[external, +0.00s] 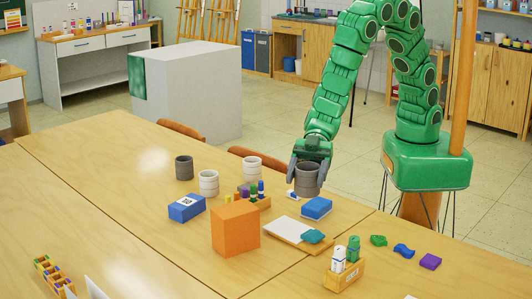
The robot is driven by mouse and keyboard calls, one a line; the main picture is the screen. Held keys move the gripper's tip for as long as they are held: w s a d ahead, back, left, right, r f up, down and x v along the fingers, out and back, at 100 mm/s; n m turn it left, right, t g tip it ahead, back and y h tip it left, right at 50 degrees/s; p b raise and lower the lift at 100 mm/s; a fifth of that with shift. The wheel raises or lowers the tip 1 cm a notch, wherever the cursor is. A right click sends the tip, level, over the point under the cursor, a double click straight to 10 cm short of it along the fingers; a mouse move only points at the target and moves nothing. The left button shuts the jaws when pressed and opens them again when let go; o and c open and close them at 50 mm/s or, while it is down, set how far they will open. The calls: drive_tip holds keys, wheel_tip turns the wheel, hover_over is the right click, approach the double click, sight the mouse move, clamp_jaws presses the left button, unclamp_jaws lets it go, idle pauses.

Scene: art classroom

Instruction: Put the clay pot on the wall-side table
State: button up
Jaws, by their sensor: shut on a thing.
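My gripper (308,170) is shut on a dark grey, round pot (308,183), which looks like the clay pot. One finger shows at each side of it. The pot is upright over the right part of the big wooden table (120,190); whether its base touches the tabletop I cannot tell. A similar, darker pot (184,168) stands further left on this table. A white-sided table (95,48) with a wooden top stands against the wall at the back left. A wooden counter (301,38) also stands along the back wall, so which is meant is unclear.
Near the held pot are white pots (209,183), a blue box (317,208), an orange block (235,230) and a bottle rack (343,274). Chairs (180,130) line the table's far side. A large grey block (190,95) stands on the otherwise open floor.

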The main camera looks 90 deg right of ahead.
drive_tip(key=s+a+n+g+y, duration=0.1)
drive_tip(key=s+a+n+g, duration=0.1)
drive_tip(key=s+a, duration=0.65)
drive_tip(key=s+a+n+g, duration=0.2)
drive_tip(key=s+a, duration=0.4)
drive_tip(key=s, duration=0.5)
wheel_tip(320, 180, down, 10)
drive_tip(key=shift+w+r, duration=0.15)
drive_tip(key=shift+r, duration=0.05)
drive_tip(key=shift+a, duration=0.1)
drive_tip(key=shift+f, duration=4)
drive_tip(key=o, duration=1.1)
drive_tip(key=shift+f, duration=0.15)
drive_tip(key=shift+o, duration=0.2)
